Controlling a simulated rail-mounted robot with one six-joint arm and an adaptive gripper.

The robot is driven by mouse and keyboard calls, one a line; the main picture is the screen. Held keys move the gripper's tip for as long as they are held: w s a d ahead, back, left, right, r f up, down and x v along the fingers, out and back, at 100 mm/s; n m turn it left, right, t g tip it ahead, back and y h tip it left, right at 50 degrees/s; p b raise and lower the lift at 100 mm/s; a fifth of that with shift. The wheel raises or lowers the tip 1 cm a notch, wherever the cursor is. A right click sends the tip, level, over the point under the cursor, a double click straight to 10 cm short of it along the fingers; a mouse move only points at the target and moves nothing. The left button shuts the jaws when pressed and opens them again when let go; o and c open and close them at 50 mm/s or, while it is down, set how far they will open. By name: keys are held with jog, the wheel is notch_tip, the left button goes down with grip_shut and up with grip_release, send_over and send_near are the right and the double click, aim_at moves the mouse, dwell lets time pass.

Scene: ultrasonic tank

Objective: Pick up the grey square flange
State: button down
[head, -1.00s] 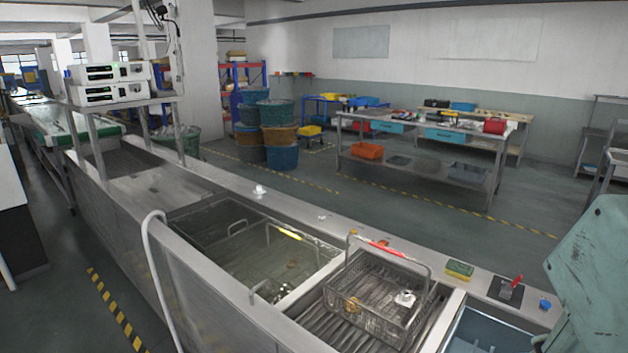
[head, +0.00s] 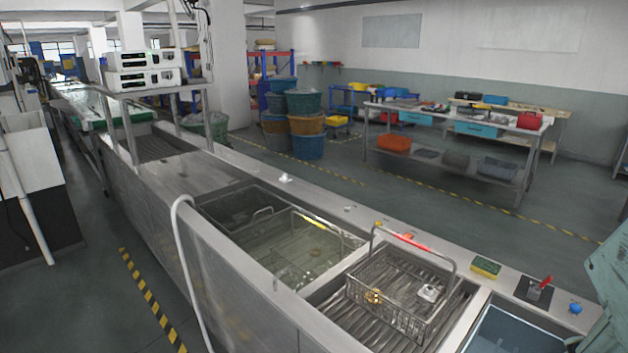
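A small pale grey, flat piece (head: 428,292) lies inside the wire basket (head: 443,327), on its right side. It looks roughly square with a raised middle and may be the grey square flange. A brass-coloured part (head: 374,297) lies in the same basket, towards the front left. The basket stands on the ribbed metal area of the tank line, with its tall handle upright. My gripper is not in view.
Left of the basket is a liquid-filled tank (head: 312,250) with another basket in it. Along the back ledge are a yellow-green sponge (head: 486,267), a red-handled tool (head: 545,284) and a blue cap (head: 575,309). A blue-lined basin (head: 505,335) lies right of the basket.

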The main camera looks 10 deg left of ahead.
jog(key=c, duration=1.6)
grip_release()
